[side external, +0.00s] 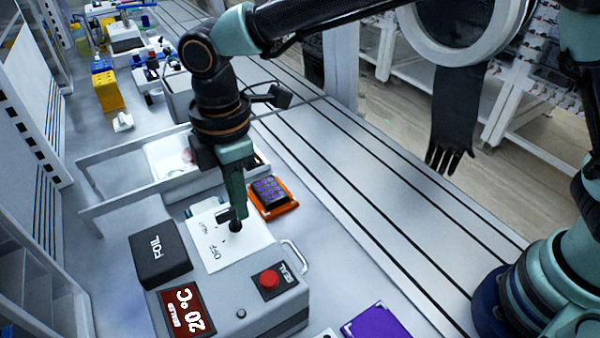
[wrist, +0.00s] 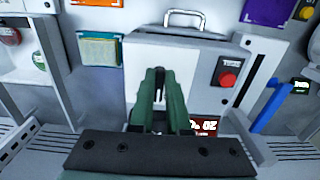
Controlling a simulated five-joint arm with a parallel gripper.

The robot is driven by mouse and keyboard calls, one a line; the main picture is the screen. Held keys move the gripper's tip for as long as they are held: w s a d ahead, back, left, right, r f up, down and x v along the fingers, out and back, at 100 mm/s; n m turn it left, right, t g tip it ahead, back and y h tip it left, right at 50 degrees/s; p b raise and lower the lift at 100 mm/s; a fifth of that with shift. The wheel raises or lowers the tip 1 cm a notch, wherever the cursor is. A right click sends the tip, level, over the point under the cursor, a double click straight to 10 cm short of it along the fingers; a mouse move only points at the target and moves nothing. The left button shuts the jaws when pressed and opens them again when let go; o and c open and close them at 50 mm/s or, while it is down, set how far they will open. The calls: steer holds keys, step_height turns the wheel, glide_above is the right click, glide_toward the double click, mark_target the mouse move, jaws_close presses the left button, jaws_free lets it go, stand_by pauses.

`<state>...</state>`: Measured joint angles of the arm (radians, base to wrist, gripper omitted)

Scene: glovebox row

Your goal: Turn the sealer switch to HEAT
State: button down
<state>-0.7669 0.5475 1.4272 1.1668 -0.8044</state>
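The sealer (side external: 262,300) is a grey box with a white switch plate (side external: 255,240) on top, printed OFF and, in smaller letters, apparently HEAT. A small black switch knob (side external: 235,226) stands on this plate. My gripper (side external: 236,214) points down with its fingertips at the knob. In the wrist view my gripper (wrist: 158,76) has its dark fingertips close together over the white plate (wrist: 180,65), and they look shut on the knob. The fingers hide most of the knob, so I cannot tell which way it points.
The sealer also carries a red SEAL button (side external: 268,279), a red display (side external: 187,310) reading 20 °C and a wire handle (side external: 295,257). A black FOIL box (side external: 160,254) stands at left. An orange tray (side external: 272,208) with a purple rack lies behind. A purple item (side external: 376,323) lies in front.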

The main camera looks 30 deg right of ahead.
mark_target(243, 227)
steer(key=shift+m, duration=0.3)
steer(key=shift+s+a+m, duration=0.1)
steer(key=shift+s+m, duration=0.05)
steer(key=shift+m, duration=1.2)
steer(key=shift+s+m, duration=0.15)
steer(key=shift+m, duration=1.2)
steer(key=c, duration=0.9)
jaws_free()
step_height(243, 227, up, 12)
steer(key=shift+r, duration=0.1)
